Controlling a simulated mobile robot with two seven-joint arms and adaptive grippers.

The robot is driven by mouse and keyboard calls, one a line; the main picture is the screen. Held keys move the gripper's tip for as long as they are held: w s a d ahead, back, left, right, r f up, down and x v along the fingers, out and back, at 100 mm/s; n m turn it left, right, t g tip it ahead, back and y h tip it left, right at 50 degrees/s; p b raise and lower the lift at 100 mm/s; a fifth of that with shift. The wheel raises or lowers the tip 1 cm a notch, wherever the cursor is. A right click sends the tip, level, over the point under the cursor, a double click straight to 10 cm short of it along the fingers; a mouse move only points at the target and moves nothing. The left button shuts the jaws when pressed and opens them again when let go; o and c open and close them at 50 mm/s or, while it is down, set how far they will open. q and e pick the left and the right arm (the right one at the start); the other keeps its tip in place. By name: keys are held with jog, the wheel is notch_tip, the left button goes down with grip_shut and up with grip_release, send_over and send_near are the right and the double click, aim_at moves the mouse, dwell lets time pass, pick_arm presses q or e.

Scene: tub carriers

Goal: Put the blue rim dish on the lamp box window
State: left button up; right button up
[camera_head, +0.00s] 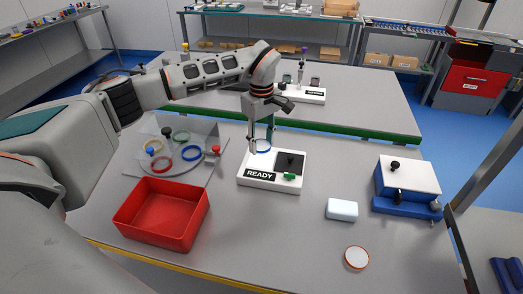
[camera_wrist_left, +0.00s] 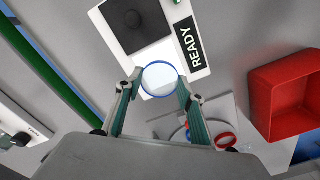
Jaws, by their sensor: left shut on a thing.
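My left gripper (camera_head: 263,141) is shut on a blue rim dish (camera_wrist_left: 160,79), a clear round dish held between its two fingertips. In the head view the dish (camera_head: 263,150) shows at the left part of the white lamp box (camera_head: 262,184), labelled READY. In the left wrist view the dish overlaps the box's end. I cannot tell whether it touches the box; the window is not clearly distinguishable. A dark square plate with a knob (camera_head: 289,161) covers the box's right part. My right gripper is not in view.
A red bin (camera_head: 160,231) stands in front. To the right are a white block (camera_head: 342,210), a red-rimmed round dish (camera_head: 357,258) and a blue-white device (camera_head: 408,180).

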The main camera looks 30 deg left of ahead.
aim_at(262, 145)
pick_arm(q)
jog(key=shift+f, duration=2)
jog(key=shift+f, duration=0.15)
jog(key=o, duration=1)
notch_tip(262, 145, up, 12)
jog(key=shift+r+b, duration=0.2)
jog(key=shift+b, duration=0.2)
jog(key=shift+s+f, duration=0.1)
jog(key=shift+s, duration=0.05)
